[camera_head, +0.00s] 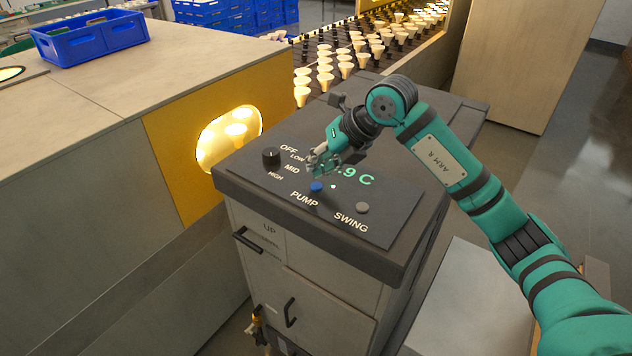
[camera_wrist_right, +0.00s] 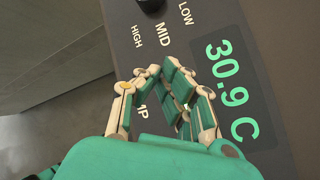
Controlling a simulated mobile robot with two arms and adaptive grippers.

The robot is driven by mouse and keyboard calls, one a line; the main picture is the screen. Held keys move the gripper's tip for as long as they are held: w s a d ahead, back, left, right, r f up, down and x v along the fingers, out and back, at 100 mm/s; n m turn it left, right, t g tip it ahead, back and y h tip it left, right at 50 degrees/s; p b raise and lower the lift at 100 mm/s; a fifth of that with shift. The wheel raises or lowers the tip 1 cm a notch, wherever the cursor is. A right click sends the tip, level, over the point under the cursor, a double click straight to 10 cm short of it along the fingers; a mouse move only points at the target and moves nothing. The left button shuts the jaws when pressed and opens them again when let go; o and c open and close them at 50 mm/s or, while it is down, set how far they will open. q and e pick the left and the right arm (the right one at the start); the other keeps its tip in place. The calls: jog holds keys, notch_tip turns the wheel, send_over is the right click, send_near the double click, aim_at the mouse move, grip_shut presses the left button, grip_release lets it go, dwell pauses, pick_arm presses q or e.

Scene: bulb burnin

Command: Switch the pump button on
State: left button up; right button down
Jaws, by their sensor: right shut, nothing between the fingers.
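The blue pump button (camera_head: 316,186) sits on the dark control panel (camera_head: 385,232) above the word PUMP. A small pale-green dot (camera_head: 333,186) shows just right of it. My right gripper (camera_head: 318,170) is shut and empty, with its fingertips just above and behind the button in the head view. I cannot tell whether they touch it. In the right wrist view the shut fingers (camera_wrist_right: 160,72) cover the button and part of its label. My left gripper is not in view.
A black OFF/LOW/MID/HIGH knob (camera_head: 271,157) stands left of the button, and a grey swing button (camera_head: 362,207) to the right. The display (camera_wrist_right: 230,90) reads 30.9 C. Rows of bulbs (camera_head: 345,65) stand behind the panel. A blue crate (camera_head: 90,38) is at the far left.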

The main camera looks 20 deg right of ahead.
aim_at(317, 182)
notch_tip(317, 182, up, 5)
jog(key=p, duration=0.3)
jog(key=shift+r, duration=0.15)
jog(key=shift+s, duration=0.1)
